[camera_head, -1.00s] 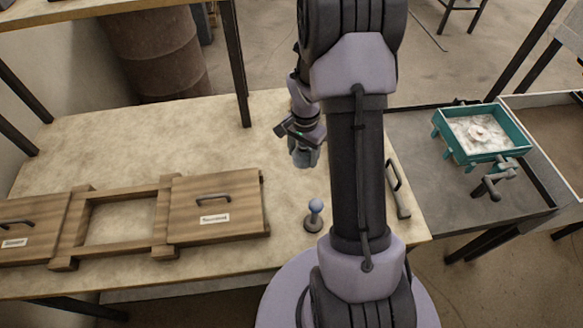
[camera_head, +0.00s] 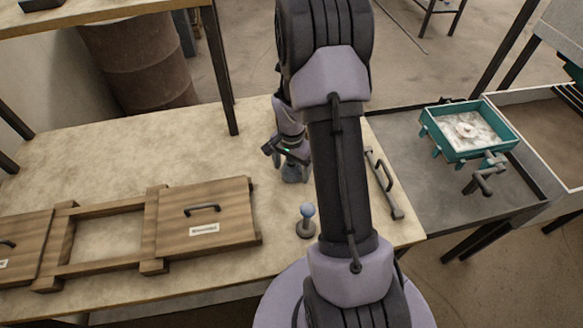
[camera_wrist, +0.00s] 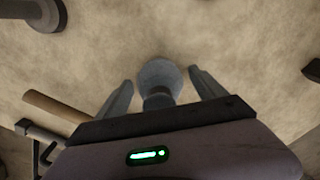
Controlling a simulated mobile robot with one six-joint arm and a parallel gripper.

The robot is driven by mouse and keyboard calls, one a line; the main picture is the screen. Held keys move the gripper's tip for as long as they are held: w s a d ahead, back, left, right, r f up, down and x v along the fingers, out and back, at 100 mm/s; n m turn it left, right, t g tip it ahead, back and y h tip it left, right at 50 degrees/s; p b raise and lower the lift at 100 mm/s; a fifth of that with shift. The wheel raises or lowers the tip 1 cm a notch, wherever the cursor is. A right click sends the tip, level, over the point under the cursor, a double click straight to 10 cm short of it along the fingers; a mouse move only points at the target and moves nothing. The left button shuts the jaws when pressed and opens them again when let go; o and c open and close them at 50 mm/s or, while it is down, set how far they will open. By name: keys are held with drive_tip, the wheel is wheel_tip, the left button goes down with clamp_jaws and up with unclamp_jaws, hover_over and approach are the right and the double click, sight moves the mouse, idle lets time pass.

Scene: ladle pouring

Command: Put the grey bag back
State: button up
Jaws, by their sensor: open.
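A small grey bag (camera_wrist: 160,78) with a rounded body and a narrower neck shows in the wrist view, between the two fingers of my gripper (camera_wrist: 162,92). The fingers are spread, with a gap on either side of the bag. In the head view my gripper (camera_head: 293,172) is low over the pale table, and the bag cannot be told apart from the fingers there. Whether the bag rests on the table or how far the fingers reach down around it is hard to tell.
A blue-topped knob on a dark base (camera_head: 306,222) stands close in front of my gripper. A lidded wooden frame (camera_head: 153,220) lies left. A dark-handled tool (camera_head: 384,185) lies right. A teal tray of white material (camera_head: 470,131) stands on the grey side table (camera_head: 400,150).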

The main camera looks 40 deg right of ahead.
wheel_tip(320, 180, up, 12)
drive_tip(key=p, duration=0.4)
drive_tip(key=shift+r+p, duration=0.1)
drive_tip(key=shift+p, duration=0.3)
drive_tip(key=shift+a+r, duration=0.2)
drive_tip(key=shift+r, duration=0.25)
drive_tip(key=s+a+r+n+t, duration=0.3)
drive_tip(key=a+r+n, duration=0.1)
drive_tip(key=a+r, duration=0.85)
drive_tip(key=s+a+r+n+t+y, duration=0.2)
drive_tip(key=s+a+r+n, duration=0.3)
drive_tip(key=s+a+r, duration=0.4)
drive_tip(key=s+a, duration=0.2)
drive_tip(key=s, duration=0.1)
drive_tip(key=shift+s+n+t, duration=0.35)
drive_tip(key=shift+n+t, duration=0.05)
wheel_tip(320, 180, down, 4)
drive_tip(key=b, duration=0.4)
drive_tip(key=shift+f+b, duration=0.25)
drive_tip(key=shift+b, duration=0.05)
